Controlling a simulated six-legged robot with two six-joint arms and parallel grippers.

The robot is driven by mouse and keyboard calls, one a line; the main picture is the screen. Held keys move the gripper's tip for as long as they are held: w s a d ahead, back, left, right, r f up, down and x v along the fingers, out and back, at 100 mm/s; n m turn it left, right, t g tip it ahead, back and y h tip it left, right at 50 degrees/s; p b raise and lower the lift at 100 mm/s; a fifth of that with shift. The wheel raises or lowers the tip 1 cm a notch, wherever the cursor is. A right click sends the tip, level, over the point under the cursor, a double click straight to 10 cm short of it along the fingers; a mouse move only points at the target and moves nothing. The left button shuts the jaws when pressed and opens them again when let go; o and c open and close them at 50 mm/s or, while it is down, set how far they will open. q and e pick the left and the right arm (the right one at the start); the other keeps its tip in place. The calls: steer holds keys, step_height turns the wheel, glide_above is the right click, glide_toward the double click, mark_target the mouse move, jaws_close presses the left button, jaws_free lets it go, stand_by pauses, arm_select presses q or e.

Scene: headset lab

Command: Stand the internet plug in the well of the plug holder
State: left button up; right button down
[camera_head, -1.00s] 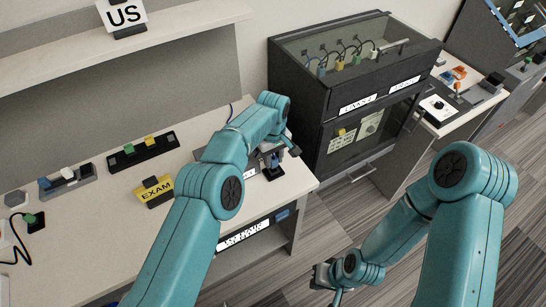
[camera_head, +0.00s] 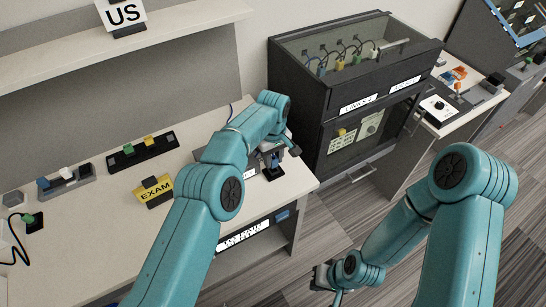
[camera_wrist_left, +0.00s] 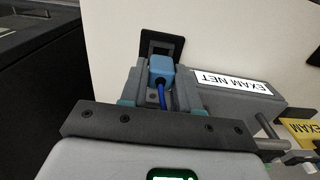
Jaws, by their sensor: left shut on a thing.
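The internet plug (camera_wrist_left: 161,68) is a small blue block with a blue cable. It sits between the two grey fingers of my left gripper (camera_head: 272,157), which is shut on it. The dark plug holder (camera_wrist_left: 172,45) lies just past the plug in the left wrist view, and its dark base (camera_head: 272,174) shows below the gripper near the table's right end. The plug is over or at the holder; I cannot tell whether its tip is in the well. My right gripper (camera_head: 322,277) hangs low over the floor, away from the table, too small to read.
An EXAM NET label (camera_wrist_left: 232,80) on a grey block is beside the holder. A yellow EXAM sign (camera_head: 155,190) and a black strip with plugs (camera_head: 143,152) stand left on the table. A dark cabinet (camera_head: 310,100) stands close to the right.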

mark_target(273, 158)
arm_select(q)
steer(key=shift+f+b, duration=0.8)
steer(key=shift+f, duration=0.3)
steer(key=o, duration=1.1)
steer(key=shift+r, duration=0.1)
step_height(273, 158, up, 9)
steer(key=shift+f, duration=0.2)
step_height(273, 158, up, 8)
steer(key=p, duration=0.6)
steer(key=shift+f+p, duration=0.15)
steer(key=shift+p, duration=0.2)
steer(key=shift+s+f, duration=0.1)
